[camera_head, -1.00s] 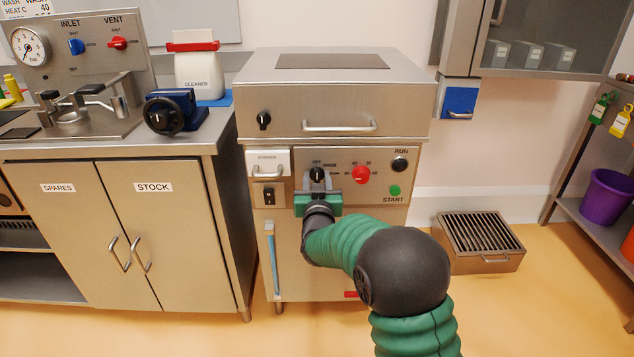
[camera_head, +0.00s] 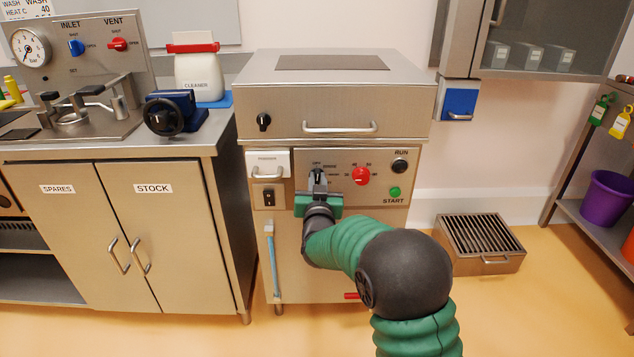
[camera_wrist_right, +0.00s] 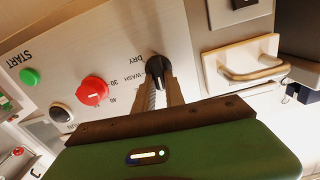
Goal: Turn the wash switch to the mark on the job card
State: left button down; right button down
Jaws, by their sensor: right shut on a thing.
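The wash switch, a black knob, is on the front panel of the steel machine. It is mostly hidden by the jaws in the head view and shows in the right wrist view (camera_wrist_right: 156,66), near the words DRY and WASH. My right gripper (camera_head: 318,184) is shut on this knob, its fingers on either side. I cannot tell exactly where the knob points. The job card (camera_head: 25,9) is at the top left, partly cut off; WASH and HEAT C 40 can be read, but the wash mark is unclear. My left gripper is not in view.
A drawer handle (camera_head: 267,173) and black rocker switch (camera_head: 268,197) are close on the left.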

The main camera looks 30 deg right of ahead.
jog(key=m, duration=0.2)
jog(key=m+b, duration=0.1)
jog(key=m, duration=0.1)
jog(key=shift+s+d+f, duration=0.1)
jog(key=shift+d+f, duration=0.1)
jog(key=shift+s+d+f+m+b, duration=0.1)
jog(key=shift+f+m+b, duration=0.1)
jog(key=shift+m+b, duration=1.6)
jog(key=shift+s+d+f+m+b, duration=0.15)
jog(key=shift+m+b, duration=0.95)
jog(key=shift+m, duration=1.35)
jog(key=shift+d+f+m+b, duration=0.1)
jog(key=shift+f+m+b, duration=0.15)
jog(key=shift+m+b, duration=1.55)
jog(key=shift+m+p, duration=0.3)
jog(key=shift+m, duration=0.25)
jog(key=c, duration=1.5)
grip_release()
jog(key=shift+c, duration=0.2)
jog(key=shift+o, duration=0.7)
jog(key=shift+r, duration=0.1)
